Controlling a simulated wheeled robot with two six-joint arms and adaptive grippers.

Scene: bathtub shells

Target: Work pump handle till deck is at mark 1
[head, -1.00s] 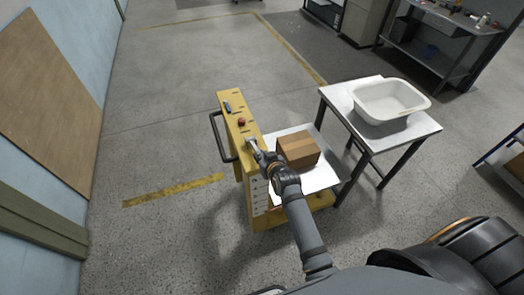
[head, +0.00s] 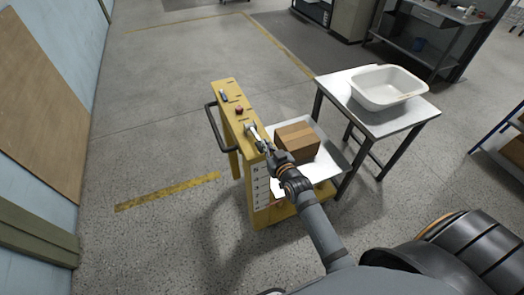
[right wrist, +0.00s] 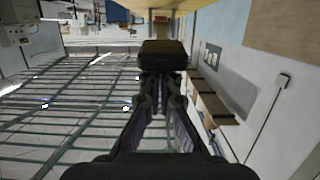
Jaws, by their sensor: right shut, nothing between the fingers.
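A yellow lift cart (head: 230,100) stands on the floor with a silver deck (head: 326,170) on its right side. A brown box (head: 297,142) rests on the deck. A white scale with marks (head: 260,188) runs down the near end of the yellow frame; its numbers are too small to read surely. The short grey pump handle (head: 251,128) is on top of the frame near that end. My right gripper (head: 261,143) is shut and empty beside it; contact is unclear. In the right wrist view, a dark block (right wrist: 163,53) lies just past the fingertips. My left gripper is out of view.
A metal table (head: 405,121) with a white tub (head: 385,90) stands to the right. Floor to the left is clear.

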